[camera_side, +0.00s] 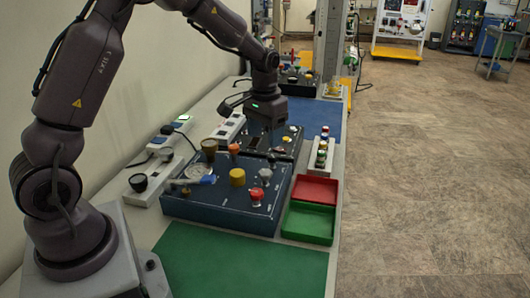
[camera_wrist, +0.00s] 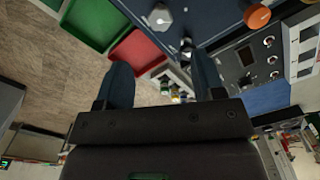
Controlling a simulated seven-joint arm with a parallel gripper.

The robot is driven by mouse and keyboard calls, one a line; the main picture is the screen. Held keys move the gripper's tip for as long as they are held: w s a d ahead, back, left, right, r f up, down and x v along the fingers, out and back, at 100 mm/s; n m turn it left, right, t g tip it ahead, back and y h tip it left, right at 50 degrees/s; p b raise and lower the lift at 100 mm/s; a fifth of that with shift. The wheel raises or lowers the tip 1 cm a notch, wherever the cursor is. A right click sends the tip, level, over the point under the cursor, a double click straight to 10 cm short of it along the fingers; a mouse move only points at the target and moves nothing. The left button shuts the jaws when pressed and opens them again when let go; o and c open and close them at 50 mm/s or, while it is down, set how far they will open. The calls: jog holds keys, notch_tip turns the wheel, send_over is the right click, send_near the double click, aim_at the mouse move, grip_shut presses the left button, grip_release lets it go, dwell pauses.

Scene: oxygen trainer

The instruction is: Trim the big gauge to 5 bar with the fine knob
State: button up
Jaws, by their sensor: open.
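The blue training panel (camera_side: 225,213) stands on the bench in the side view. The panel carries a yellow knob (camera_side: 237,177), a red knob (camera_side: 257,194), a grey knob (camera_side: 265,174), an orange knob (camera_side: 234,149) and a dark knob (camera_side: 209,146). I cannot tell which is the fine knob. My gripper (camera_side: 262,136) is open and empty above the panel's far side. Its spread fingers (camera_wrist: 162,78) show in the wrist view.
A red tray (camera_side: 335,191) and a green tray (camera_side: 287,231) lie right of the panel. A strip with several buttons (camera_side: 321,152) stands behind them. A second dark panel (camera_side: 288,139) lies beyond. The green mat (camera_side: 240,268) in front is clear.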

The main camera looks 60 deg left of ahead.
notch_tip(320, 180, up, 2)
jog(key=shift+r, duration=0.2)
jog(key=s+d+r+m+t, duration=0.1)
jog(key=s+d+r+t, duration=0.1)
jog(key=s+d+r, duration=0.2)
jog(key=s+d+r+m+t, duration=0.1)
jog(key=s+d+r, duration=0.3)
jog(key=s, duration=0.6)
jog(key=s+d+r+m+t, duration=0.1)
jog(key=s+d+r+t, duration=0.1)
jog(key=s+r, duration=0.3)
jog(key=s+d, duration=0.1)
jog(key=s, duration=0.2)
jog(key=shift+d+r+t, duration=0.2)
jog(key=shift+d+t, duration=0.1)
jog(key=shift+d, duration=0.1)
jog(key=shift+s, duration=0.1)
